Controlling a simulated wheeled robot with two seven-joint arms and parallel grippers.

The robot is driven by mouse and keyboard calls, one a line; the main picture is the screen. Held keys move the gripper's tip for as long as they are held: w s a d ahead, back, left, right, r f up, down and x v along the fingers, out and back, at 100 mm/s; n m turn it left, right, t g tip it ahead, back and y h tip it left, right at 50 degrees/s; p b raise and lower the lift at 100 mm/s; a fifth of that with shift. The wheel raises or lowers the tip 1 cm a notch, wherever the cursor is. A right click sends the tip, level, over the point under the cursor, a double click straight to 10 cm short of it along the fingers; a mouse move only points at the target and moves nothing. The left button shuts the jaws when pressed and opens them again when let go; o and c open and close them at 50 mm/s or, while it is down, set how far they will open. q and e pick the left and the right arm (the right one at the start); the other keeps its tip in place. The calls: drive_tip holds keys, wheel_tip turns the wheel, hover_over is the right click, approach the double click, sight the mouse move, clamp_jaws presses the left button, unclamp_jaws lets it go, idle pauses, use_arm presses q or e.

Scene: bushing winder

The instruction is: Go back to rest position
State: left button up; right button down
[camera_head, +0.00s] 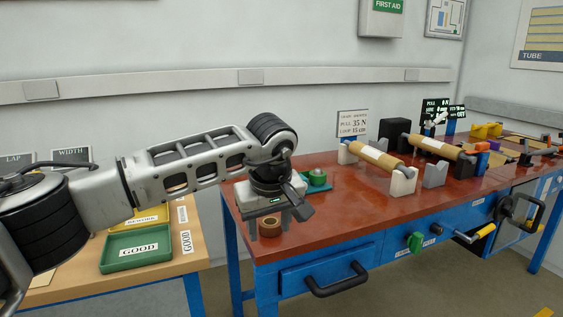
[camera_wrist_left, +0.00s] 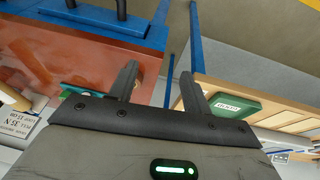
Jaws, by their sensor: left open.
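My left gripper (camera_head: 268,225) hangs over the left end of the red-topped workbench (camera_head: 330,225) in the head view, with its fingers pointing down. In the left wrist view my left gripper (camera_wrist_left: 162,95) has its two dark fingers spread wide, with nothing between them. A brown ring-shaped roll (camera_head: 270,226) shows by the fingers in the head view; I cannot tell whether they touch it. My right gripper is in neither view.
A green tray marked GOOD (camera_head: 136,249) and a yellow tray (camera_head: 150,214) stand on the wooden table at left. A green piece (camera_head: 317,178) sits behind my gripper. Tan rolls on stands (camera_head: 375,157) and a crank (camera_head: 475,234) are further right.

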use_arm(q)
drive_tip(key=s+d+f+n+g+h, duration=0.3)
drive_tip(key=s+d+f+g+h, duration=0.35)
drive_tip(key=s+d, duration=0.65)
drive_tip(key=s+d+r+n+h, duration=0.4)
drive_tip(key=s+d+n+h, duration=0.2)
drive_tip(key=n+h, duration=0.5)
drive_tip(key=w+a+f+n+t+y, duration=0.25)
drive_tip(key=a+n+t, duration=0.4)
drive_tip(key=n, duration=0.55)
drive_tip(key=w+a+f+n+t+y, duration=0.1)
drive_tip(key=a+f+n+t, duration=0.35)
drive_tip(key=n, duration=0.75)
drive_tip(key=w+a+f+n+t+y, duration=0.2)
drive_tip(key=a+n+t, duration=0.4)
drive_tip(key=n+t, duration=0.4)
drive_tip(key=s+a+f+n+g+y, duration=0.7)
drive_tip(key=s+a+f+n, duration=0.6)
drive_tip(key=f+n, duration=0.4)
drive_tip(key=shift+s+a+y, duration=0.2)
drive_tip(key=shift+a+y, duration=0.25)
drive_tip(key=shift+y, duration=0.25)
